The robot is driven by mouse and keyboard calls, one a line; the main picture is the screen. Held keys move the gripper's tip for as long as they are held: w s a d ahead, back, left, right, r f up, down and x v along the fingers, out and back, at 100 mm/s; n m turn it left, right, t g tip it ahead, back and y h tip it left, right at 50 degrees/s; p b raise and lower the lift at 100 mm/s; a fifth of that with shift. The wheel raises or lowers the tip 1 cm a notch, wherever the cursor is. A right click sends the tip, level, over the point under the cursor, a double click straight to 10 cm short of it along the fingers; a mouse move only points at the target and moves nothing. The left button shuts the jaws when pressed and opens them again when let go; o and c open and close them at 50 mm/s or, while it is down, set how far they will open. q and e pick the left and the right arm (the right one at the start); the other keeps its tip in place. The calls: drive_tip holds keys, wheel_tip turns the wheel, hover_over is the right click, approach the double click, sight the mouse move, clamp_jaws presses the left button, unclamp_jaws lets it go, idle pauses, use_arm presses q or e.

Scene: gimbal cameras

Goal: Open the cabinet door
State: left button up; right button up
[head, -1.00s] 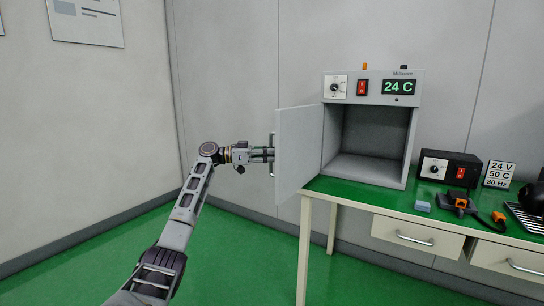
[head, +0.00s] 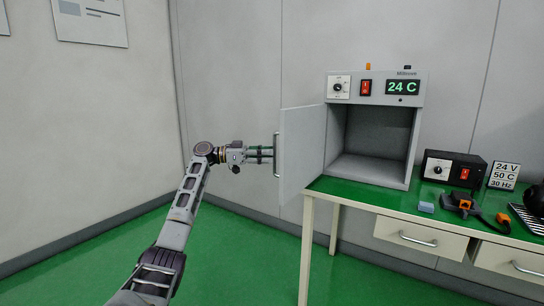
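The grey cabinet (head: 418,125) stands on the table, its door (head: 301,150) swung wide open to the left. The empty interior (head: 377,135) is in plain view. A vertical bar handle (head: 276,165) sits on the door's left side. My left gripper (head: 270,154) points right at the handle, its two fingers apart with a gap between them. The fingertips are just left of the handle or at it; contact cannot be made out. My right gripper is not in view.
The green-topped table (head: 350,190) has drawers (head: 420,238) along its front. The floor left of the table is clear.

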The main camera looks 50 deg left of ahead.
use_arm(q)
drive_tip(key=v, duration=0.9)
drive_tip(key=shift+s, duration=0.1)
idle(0.5)
